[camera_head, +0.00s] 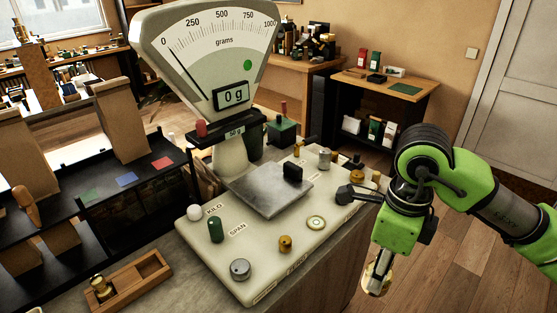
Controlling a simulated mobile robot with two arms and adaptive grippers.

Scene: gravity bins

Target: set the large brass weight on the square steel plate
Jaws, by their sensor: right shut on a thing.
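The square steel plate (268,190) lies on the pale top of the weighing machine. A small black block (292,173) stands at its back right part. My right gripper (377,277) points down at the right, in front of and beside the machine, apart from the plate. It is shut on a brass-coloured thing, which looks like the large brass weight; the fingers and the steep view hide much of it. My left gripper is not in view.
Knobs, such as a green one (215,229) and a grey one (240,269), stand along the front. Small weights line the back right edge. Open floor lies at right.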

